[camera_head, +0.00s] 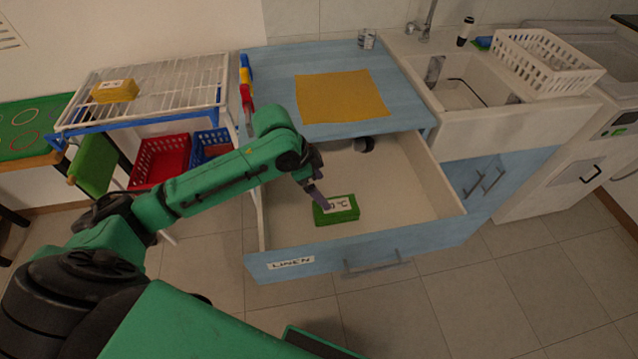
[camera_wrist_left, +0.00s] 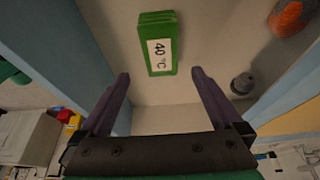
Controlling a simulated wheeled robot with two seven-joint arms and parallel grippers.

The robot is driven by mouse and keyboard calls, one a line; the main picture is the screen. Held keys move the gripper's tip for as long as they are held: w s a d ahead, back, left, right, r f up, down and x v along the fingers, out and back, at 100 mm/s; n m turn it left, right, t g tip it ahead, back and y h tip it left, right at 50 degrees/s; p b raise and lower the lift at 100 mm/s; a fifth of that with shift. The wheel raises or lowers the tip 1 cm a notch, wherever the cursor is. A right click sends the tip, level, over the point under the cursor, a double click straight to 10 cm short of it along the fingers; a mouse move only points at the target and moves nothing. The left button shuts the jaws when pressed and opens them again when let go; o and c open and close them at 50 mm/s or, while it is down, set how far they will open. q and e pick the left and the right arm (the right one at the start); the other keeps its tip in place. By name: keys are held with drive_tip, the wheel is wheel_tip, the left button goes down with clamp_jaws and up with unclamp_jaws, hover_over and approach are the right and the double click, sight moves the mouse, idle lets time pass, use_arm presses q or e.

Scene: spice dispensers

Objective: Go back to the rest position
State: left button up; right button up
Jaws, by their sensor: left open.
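My left gripper (camera_head: 318,196) is in the open drawer, close to a green block (camera_head: 338,217) with a white label. In the left wrist view the left gripper (camera_wrist_left: 160,90) has its two fingers spread wide with nothing between them. The green block (camera_wrist_left: 160,60) lies just beyond the fingertips, apart from them, and its label reads "40 °C". My right gripper is not in view.
The drawer (camera_head: 435,210) labelled "LINEN" is pulled out below a blue counter (camera_head: 290,62) with a yellow cloth (camera_head: 340,96). A wire rack (camera_head: 165,85) with a yellow block (camera_head: 115,91) stands left. A sink (camera_head: 460,90) and white basket (camera_head: 548,62) are right.

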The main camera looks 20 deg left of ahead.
use_arm(q)
drive_tip(key=shift+s+a+r, duration=0.1)
drive_tip(key=shift+r, duration=0.25)
drive_tip(key=shift+r, duration=0.1)
